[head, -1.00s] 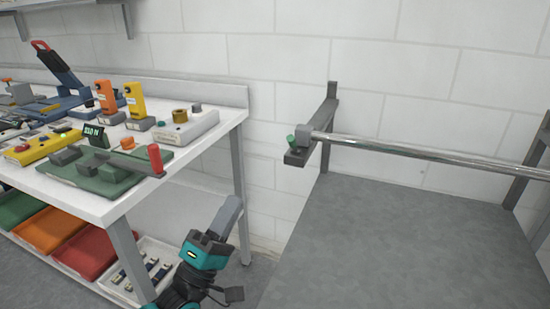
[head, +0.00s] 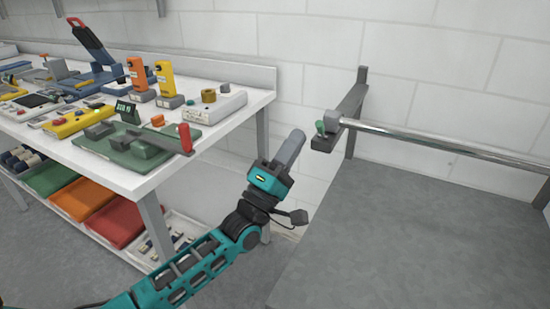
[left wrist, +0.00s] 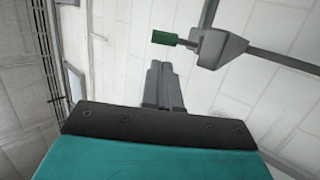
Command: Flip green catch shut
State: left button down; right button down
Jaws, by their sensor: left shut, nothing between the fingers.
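The green catch (head: 329,125) is a small green handle on a dark bracket at the left end of a metal rail. It stands upright there in the head view. In the left wrist view the green handle (left wrist: 168,38) points left from a grey block, just beyond the fingertips. My left gripper (head: 296,138) is shut and empty, a little to the left of the catch and apart from it in the picture. Its closed grey fingers (left wrist: 160,70) also show in the left wrist view. My right gripper is out of view.
The steel rail (head: 430,139) runs right from the catch above a grey surface (head: 410,220). To the left, a white bench (head: 115,175) carries several devices, including a green base with a red-handled lever (head: 185,138). Coloured trays (head: 85,195) lie beneath it.

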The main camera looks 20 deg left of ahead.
pick_arm(q)
jog(key=shift+w+d+r, duration=0.2)
jog(key=shift+d, duration=0.2)
jog(key=shift+w+d+r, duration=0.15)
jog(key=shift+w+d, duration=0.05)
jog(key=shift+d, duration=0.2)
